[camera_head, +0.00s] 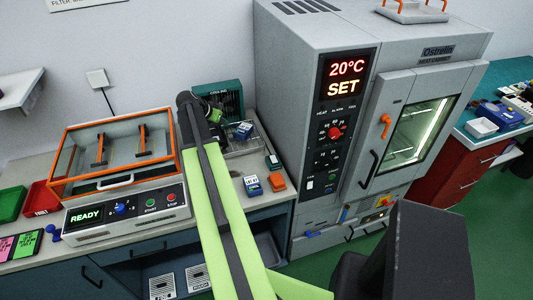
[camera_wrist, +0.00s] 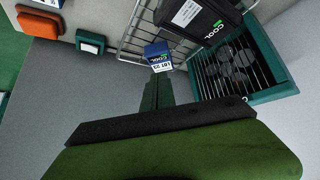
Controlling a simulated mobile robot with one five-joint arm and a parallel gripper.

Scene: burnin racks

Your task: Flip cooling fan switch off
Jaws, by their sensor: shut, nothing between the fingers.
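The teal cooling unit (camera_head: 236,88) stands at the back of the bench against the wall. In the wrist view its teal frame (camera_wrist: 272,97) surrounds a dark slatted grille with round shapes behind it.
A wire tray (camera_head: 243,148) lies in front of the unit. An orange block (camera_head: 277,182) and a blue-white block (camera_head: 252,185) sit nearer the bench edge. An orange-framed glass chamber (camera_head: 110,150) is left; a tall grey heat cabinet (camera_head: 290,90) stands right.

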